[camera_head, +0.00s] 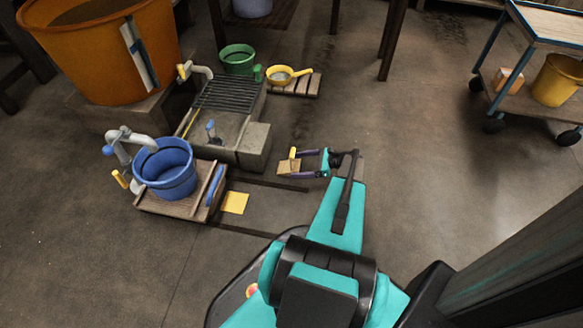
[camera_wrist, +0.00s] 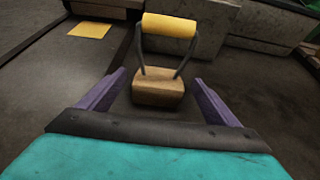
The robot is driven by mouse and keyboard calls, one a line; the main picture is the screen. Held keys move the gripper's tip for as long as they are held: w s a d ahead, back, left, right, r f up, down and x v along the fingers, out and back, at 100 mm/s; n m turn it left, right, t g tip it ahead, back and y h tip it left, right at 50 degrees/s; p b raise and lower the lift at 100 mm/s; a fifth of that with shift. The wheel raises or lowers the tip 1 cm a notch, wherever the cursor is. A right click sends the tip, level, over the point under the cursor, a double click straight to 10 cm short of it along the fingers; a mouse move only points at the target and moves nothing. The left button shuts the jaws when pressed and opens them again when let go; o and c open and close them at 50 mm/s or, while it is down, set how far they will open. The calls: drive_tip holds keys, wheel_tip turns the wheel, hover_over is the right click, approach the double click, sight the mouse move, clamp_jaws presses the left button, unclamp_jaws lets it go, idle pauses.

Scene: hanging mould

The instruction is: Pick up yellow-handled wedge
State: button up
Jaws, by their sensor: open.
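The yellow-handled wedge is a small wooden block with dark metal arms and a yellow grip. It stands on the floor in the head view (camera_head: 290,166), just left of my gripper. In the wrist view the wedge (camera_wrist: 158,88) is in the middle, its yellow handle (camera_wrist: 168,26) upright at the top. My gripper (camera_head: 303,163) is open. Its two purple fingers, also in the wrist view (camera_wrist: 160,95), lie on either side of the block, with dark gaps between them and it.
A grey stone trough (camera_head: 243,138) with a grate stands behind and left of the wedge. A blue bucket (camera_head: 165,170) sits on a wooden cart at left. A yellow square (camera_head: 235,202) lies on the floor. A yellow ladle (camera_head: 284,75) rests on slats. Floor right of the gripper is clear.

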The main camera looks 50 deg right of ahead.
sight(293, 165)
drive_tip(key=shift+f+b+x, duration=0.15)
drive_tip(key=shift+b+x, duration=0.55)
drive_tip(key=shift+x, duration=0.2)
drive_tip(key=shift+f+b+x, duration=0.15)
drive_tip(key=shift+b+x, duration=0.5)
drive_tip(key=shift+x, duration=0.3)
drive_tip(key=shift+w+a+f, duration=0.15)
drive_tip(key=shift+w+a, duration=0.25)
drive_tip(key=shift+w, duration=0.1)
drive_tip(key=c, duration=1.2)
drive_tip(key=shift+c, duration=0.2)
